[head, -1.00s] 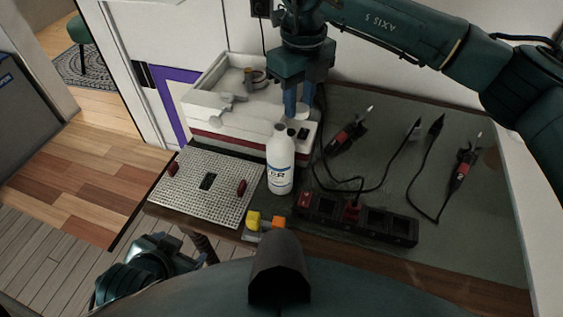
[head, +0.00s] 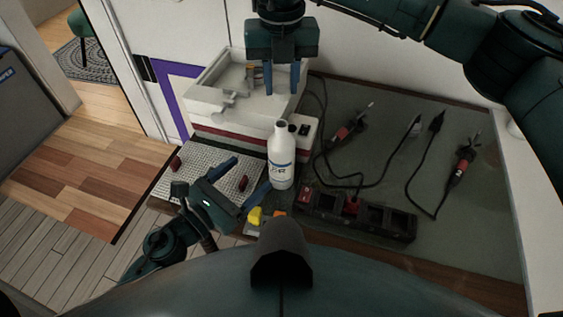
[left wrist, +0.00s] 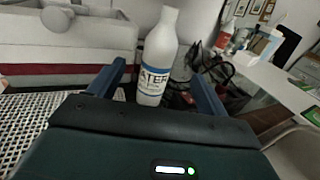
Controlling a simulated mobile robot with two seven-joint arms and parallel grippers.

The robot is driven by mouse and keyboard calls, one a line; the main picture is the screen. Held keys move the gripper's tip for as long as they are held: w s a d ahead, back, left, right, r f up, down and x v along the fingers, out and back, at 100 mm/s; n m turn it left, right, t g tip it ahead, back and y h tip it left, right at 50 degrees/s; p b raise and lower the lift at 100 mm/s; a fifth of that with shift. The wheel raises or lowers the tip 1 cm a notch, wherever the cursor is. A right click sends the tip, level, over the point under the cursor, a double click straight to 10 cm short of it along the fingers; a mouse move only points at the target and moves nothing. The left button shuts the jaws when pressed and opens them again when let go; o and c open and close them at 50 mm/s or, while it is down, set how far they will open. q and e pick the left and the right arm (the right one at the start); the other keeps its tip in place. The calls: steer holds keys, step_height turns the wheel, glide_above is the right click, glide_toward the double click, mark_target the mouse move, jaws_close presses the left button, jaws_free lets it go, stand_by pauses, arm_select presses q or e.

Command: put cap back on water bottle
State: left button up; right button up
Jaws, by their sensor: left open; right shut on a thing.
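The white water bottle (head: 281,160) with a blue-lettered label stands upright on the bench, its narrow neck bare of a cap. My left gripper (head: 253,172) is open just left of the bottle, its fingers pointing at it. In the left wrist view the bottle (left wrist: 157,60) stands between and beyond the open fingers. My right gripper (head: 282,92) points down above and behind the bottle, over the white machine. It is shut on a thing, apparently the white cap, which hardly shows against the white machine.
The white machine (head: 240,145) with a raised tray stands behind the bottle. A perforated metal plate (head: 200,157) lies to the left. A black power strip (head: 372,217) and corded tools (head: 350,127) lie to the right. Small yellow (head: 254,215) and orange blocks sit at the front edge.

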mark_target(273, 153)
stand_by(0.3)
arm_select(q)
steer(key=x, duration=1.2)
steer(key=shift+d, duration=0.1)
steer(key=shift+s, duration=0.1)
steer(key=c, duration=1.5)
steer(key=shift+o, duration=0.2)
arm_select(e)
steer(key=shift+f, duration=2.5)
steer(key=shift+f, duration=0.9)
steer(key=shift+f, duration=0.55)
